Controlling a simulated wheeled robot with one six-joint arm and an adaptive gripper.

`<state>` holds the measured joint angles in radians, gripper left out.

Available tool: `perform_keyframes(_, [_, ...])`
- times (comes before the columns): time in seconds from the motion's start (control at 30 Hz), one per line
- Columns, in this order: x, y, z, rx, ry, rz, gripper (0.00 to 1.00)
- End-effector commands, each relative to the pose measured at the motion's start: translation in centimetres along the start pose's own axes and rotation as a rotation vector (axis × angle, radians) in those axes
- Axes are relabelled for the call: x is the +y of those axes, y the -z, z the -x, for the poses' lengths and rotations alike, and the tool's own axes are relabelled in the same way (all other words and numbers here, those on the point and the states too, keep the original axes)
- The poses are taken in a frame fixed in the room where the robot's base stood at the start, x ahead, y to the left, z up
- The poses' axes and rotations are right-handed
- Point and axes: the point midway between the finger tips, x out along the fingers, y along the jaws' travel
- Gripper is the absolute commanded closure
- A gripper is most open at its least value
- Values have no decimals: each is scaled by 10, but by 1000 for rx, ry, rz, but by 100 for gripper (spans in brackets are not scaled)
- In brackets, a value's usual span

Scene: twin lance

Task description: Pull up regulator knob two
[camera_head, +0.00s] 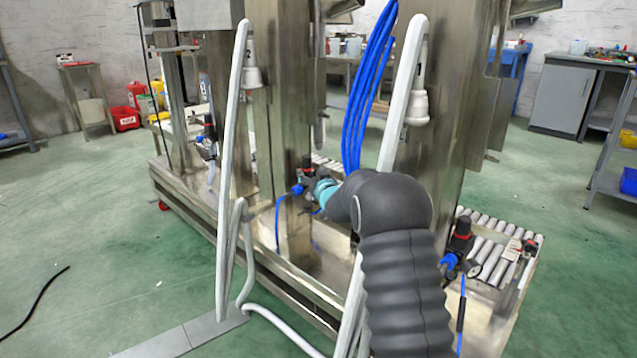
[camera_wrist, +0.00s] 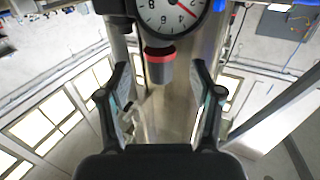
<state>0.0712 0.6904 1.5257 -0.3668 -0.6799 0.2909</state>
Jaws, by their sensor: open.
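Three regulators show in the head view: one at the left (camera_head: 208,140), one in the middle (camera_head: 308,172) and one at the right (camera_head: 461,238). My arm reaches to the middle one, and my gripper's fingers are hidden there. In the wrist view a dark grey knob with a red ring (camera_wrist: 160,68) sits below a white dial gauge (camera_wrist: 170,14). My gripper (camera_wrist: 161,88) is open, one finger on each side in the picture, with the knob ahead between the fingertips. I see gaps beside the knob and no clear contact.
Steel columns (camera_head: 280,110) stand close around the middle regulator. Blue hoses (camera_head: 366,90) hang above my arm. Pale slanted bars (camera_head: 232,150) stand at the front left and beside my arm. A roller conveyor (camera_head: 490,250) lies at the right. Green floor is open at the left.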

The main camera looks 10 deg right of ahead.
Motion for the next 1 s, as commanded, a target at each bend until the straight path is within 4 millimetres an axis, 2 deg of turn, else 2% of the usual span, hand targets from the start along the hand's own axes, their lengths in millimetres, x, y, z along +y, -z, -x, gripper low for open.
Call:
perform_keyframes(0.2, [0, 0, 37, -1, 0, 0, 35])
perform_keyframes(0.4, [0, 1, 61, 1, 0, 0, 35])
perform_keyframes(0.6, [0, 0, 69, 1, 0, 0, 35])
perform_keyframes(0.87, [0, 0, 69, 1, 1, 1, 35])
perform_keyframes(1.0, [-1, 10, 74, -15, -9, 4, 35])
